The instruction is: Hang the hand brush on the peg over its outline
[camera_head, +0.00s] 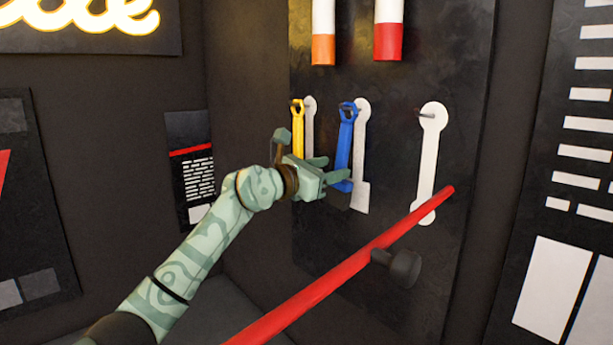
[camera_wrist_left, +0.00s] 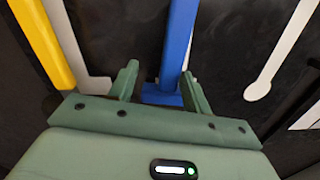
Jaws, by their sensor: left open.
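A blue long-handled tool (camera_head: 346,140), which looks like the hand brush, hangs by its top ring from a peg on the dark board, in front of a white outline (camera_head: 361,194) with a squared lower end. My left gripper (camera_head: 332,172) is open at its lower part. In the left wrist view the blue handle (camera_wrist_left: 178,38) runs down between the two open fingers, with its wider blue foot behind them. I cannot tell whether the fingers touch it. My right gripper is not in view.
A yellow tool (camera_head: 298,125) hangs left of the blue one. An empty white outline (camera_head: 428,160) with a peg at its top is to the right. A red bar (camera_head: 330,280) with a dark knob (camera_head: 398,267) crosses in front of the board. Orange- and red-ended white tubes hang above.

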